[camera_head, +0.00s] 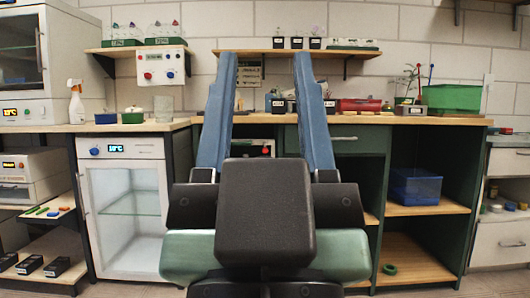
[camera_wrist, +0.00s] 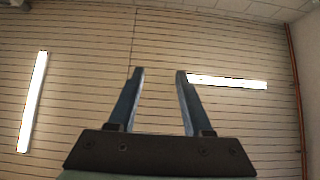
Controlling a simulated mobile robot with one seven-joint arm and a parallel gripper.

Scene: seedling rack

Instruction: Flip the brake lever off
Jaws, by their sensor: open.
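I cannot make out a brake lever in either view. My gripper (camera_head: 266,60) is raised in the middle of the head view, its two long blue fingers apart with nothing between them. The fingers and the dark gripper body hide part of the counter and the wall behind. In the wrist view, my gripper (camera_wrist: 159,73) also shows open and empty, pointing towards a slatted surface with two bright light strips.
A white control box (camera_head: 161,65) with red and blue knobs hangs on the wall at left. The counter (camera_head: 365,120) holds a green bin (camera_head: 452,98) and small pots. Below are a glass-fronted cooler (camera_head: 125,205) and open shelves with a blue bin (camera_head: 416,186).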

